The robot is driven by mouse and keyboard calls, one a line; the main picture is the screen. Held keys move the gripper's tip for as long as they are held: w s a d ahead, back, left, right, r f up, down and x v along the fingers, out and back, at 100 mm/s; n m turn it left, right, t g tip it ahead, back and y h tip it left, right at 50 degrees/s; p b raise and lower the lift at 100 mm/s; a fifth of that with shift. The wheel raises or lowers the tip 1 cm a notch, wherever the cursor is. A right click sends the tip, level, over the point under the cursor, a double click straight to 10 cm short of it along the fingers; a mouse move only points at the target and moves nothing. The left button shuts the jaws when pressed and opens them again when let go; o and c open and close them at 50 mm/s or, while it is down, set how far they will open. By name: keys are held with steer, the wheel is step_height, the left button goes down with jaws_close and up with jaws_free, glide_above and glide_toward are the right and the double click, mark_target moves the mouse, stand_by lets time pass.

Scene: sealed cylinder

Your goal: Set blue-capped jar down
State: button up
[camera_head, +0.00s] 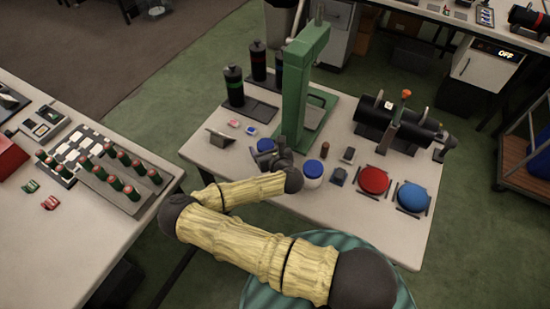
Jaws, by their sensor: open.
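One jar with a blue cap and a pale body (313,175) stands upright on the white table (225,165), just right of my gripper. A second blue cap (265,144) shows right behind my gripper; most of what is under it is hidden. My gripper (270,157) is low over the table near its front edge, open, with its fingers beside this second cap. I cannot tell whether the fingers touch it.
A green press-like stand (300,85) rises just behind my gripper. Black cylinders (233,87) stand at the back left. A red button (374,180), a blue button (411,197) and a black horizontal cylinder (400,128) are on the right. Another table (60,240) with racks is at left.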

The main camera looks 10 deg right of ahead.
steer(key=b+v, duration=0.1)
steer(key=v, duration=0.8)
steer(key=shift+s+d+r, duration=0.1)
steer(key=shift+s, duration=0.15)
